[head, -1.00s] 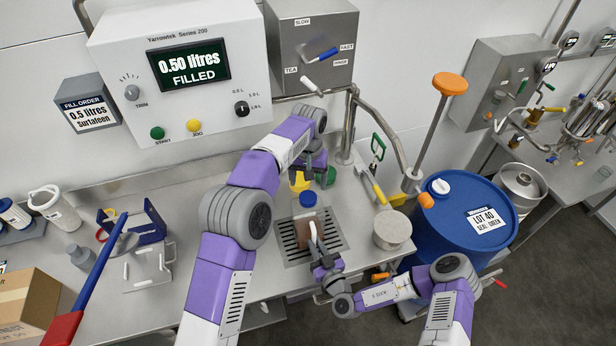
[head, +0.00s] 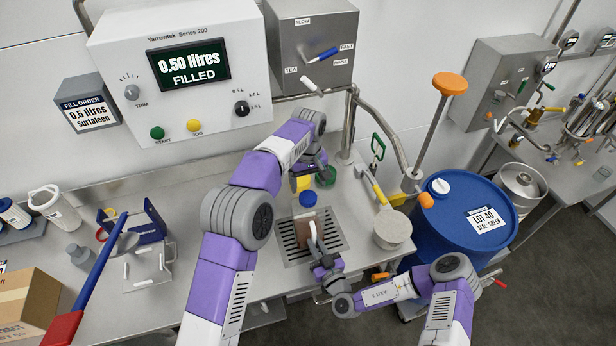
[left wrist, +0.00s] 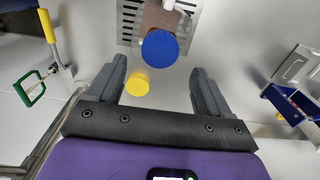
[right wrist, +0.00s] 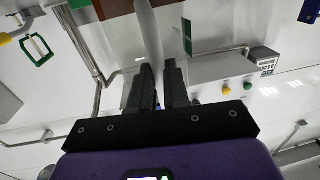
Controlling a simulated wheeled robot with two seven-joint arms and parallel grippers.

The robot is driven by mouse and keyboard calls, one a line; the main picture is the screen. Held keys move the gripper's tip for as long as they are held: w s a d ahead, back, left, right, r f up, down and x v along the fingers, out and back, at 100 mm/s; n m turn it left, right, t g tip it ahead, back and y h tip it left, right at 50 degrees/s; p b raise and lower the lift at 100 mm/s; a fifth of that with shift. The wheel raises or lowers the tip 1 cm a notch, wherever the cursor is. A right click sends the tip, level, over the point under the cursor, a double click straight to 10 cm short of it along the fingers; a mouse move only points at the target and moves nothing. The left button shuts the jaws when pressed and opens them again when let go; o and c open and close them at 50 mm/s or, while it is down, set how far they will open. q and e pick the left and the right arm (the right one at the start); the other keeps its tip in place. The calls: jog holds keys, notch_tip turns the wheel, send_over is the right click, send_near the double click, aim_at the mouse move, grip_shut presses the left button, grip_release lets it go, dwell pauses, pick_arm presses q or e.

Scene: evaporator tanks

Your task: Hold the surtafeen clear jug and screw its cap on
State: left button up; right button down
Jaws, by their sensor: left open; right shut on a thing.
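The clear jug (head: 307,231) holds brown liquid and stands on the drain grate, its white handle (head: 318,238) toward me. A blue cap (head: 308,198) sits at the jug's top; it also shows in the left wrist view (left wrist: 160,46). I cannot tell how tightly it is seated. My right gripper (head: 321,262) is shut on the handle, which runs between its fingers in the right wrist view (right wrist: 152,85). My left gripper (head: 312,168) is open and empty, behind the blue cap and apart from it.
A yellow cap (left wrist: 139,82) and a green cap (head: 326,178) lie behind the jug. A pale round tub (head: 392,228) and a blue drum (head: 462,222) stand to the right. A blue rack (head: 140,222) and a grey plate with white handles (head: 148,266) are on the left.

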aim_at(308, 197)
pick_arm(q)
jog(key=shift+f, duration=3.2)
jog(key=c, duration=1.1)
jog(key=m, duration=0.8)
jog(key=o, duration=1.3)
jog(key=shift+c, duration=0.2)
notch_tip(308, 197, up, 12)
